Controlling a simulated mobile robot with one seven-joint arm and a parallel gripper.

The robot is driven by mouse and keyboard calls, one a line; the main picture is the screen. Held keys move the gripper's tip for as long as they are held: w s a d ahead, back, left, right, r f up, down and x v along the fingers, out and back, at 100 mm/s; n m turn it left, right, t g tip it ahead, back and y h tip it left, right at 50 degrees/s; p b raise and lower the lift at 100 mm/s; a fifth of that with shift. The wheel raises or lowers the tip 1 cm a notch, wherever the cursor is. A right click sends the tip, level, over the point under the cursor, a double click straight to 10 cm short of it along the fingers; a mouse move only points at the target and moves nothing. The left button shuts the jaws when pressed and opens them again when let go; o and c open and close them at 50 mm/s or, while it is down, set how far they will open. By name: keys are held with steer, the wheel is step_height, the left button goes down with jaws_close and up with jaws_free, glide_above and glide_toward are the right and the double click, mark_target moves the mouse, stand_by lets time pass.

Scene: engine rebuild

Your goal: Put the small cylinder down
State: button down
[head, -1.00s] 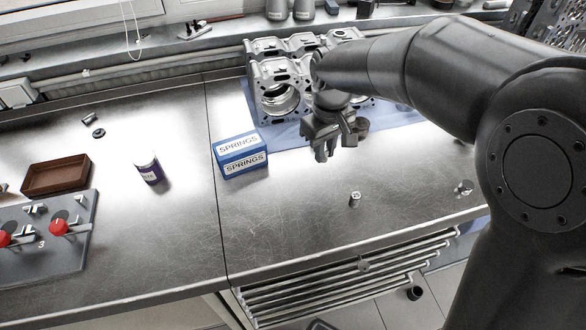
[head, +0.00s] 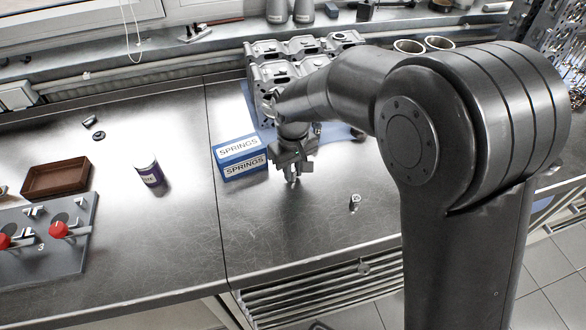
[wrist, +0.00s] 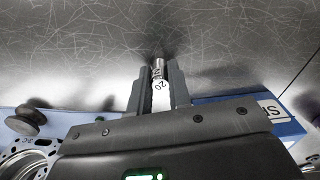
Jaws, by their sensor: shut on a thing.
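My gripper (head: 293,172) is over the metal bench top, just right of the blue SPRINGS boxes. It is shut on a small metal cylinder (wrist: 158,70), whose label reads 20 in the wrist view. In the head view the cylinder (head: 293,181) shows below the fingertips, close to the bench top. I cannot tell whether it touches the surface. Another small metal cylinder (head: 355,201) stands on the bench to the right of my gripper.
The SPRINGS boxes (head: 240,158) stand close beside my gripper on the left. The engine block (head: 262,60) sits behind on a blue mat. A labelled can (head: 149,171), brown tray (head: 56,178) and grey board (head: 52,250) lie further left. The bench front is clear.

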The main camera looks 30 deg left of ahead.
mark_target(293, 169)
steer(key=shift+f, duration=0.15)
steer(key=c, duration=1.3)
jaws_free()
steer(key=shift+c, duration=0.2)
step_height(293, 169, up, 12)
steer(key=shift+r, duration=0.2)
